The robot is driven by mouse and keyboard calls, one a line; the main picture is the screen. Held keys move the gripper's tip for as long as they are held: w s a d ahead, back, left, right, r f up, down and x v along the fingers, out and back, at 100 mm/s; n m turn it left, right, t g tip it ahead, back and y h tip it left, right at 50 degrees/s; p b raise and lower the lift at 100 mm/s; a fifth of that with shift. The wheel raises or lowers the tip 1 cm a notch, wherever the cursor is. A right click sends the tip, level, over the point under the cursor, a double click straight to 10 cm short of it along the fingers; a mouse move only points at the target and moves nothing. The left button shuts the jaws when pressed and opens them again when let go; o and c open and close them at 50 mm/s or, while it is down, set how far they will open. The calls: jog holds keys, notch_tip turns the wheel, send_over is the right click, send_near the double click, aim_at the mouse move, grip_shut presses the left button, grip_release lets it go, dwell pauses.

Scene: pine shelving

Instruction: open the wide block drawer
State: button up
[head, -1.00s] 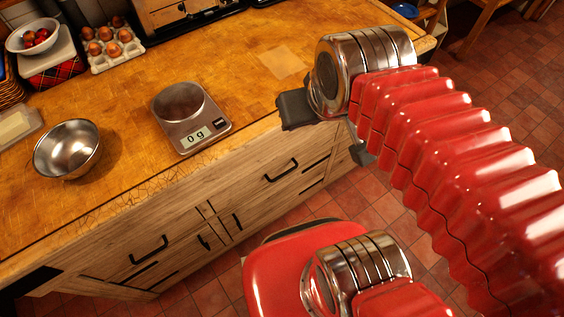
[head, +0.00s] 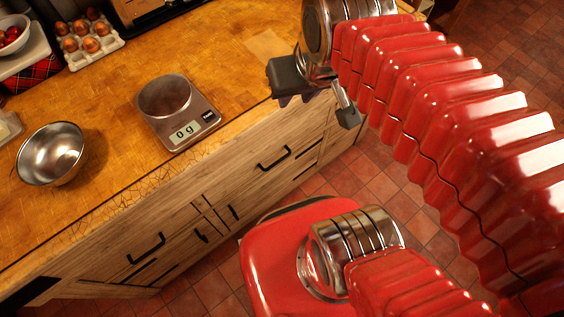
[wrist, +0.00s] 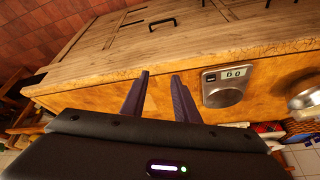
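The cabinet front holds closed drawers. The right upper drawer (head: 298,155) has a black bar handle (head: 273,158); the handle also shows at the top of the wrist view (wrist: 162,23). The left drawer has a similar handle (head: 146,248). I cannot tell for sure which is the wide block drawer. My gripper (wrist: 159,92) is empty in the wrist view, its two dark fingers apart. In the head view my gripper (head: 318,95) is over the counter's front edge, above and right of the right handle and apart from it.
A kitchen scale (head: 178,110) reading 0 g and a steel bowl (head: 52,153) stand on the wooden counter (head: 225,70). Eggs in a carton (head: 90,40) are at the back left. Red floor tiles (head: 390,170) lie clear right of the cabinet.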

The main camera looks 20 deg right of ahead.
jog(key=w+d+f+m+g+y, duration=0.25)
jog(key=d+f+m, duration=0.2)
jog(key=f, duration=0.35)
jog(key=w+d+f+m+g+y, duration=0.2)
jog(key=d+f+m+y, duration=0.1)
jog(key=f+m, duration=0.4)
jog(key=w+d+f+m+g+y, duration=0.3)
jog(key=f+m, duration=0.1)
jog(key=f, duration=0.4)
jog(key=s+d+f+m+t+y, duration=0.1)
jog(key=f+m+t+y, duration=0.3)
jog(key=f+m, duration=0.7)
jog(key=s+d+f+m+t+y, duration=0.2)
jog(key=f+m+t, duration=0.5)
jog(key=f+m, duration=0.5)
notch_tip(320, 180, down, 4)
jog(key=s+y, duration=0.1)
jog(key=y, duration=0.1)
jog(key=shift+y, duration=0.35)
jog(key=shift+a+t, duration=0.1)
jog(key=shift+t, duration=0.15)
jog(key=x, duration=1.3)
jog(key=shift+w+a, duration=0.15)
jog(key=shift+a, duration=0.15)
jog(key=shift+c, duration=0.5)
grip_shut()
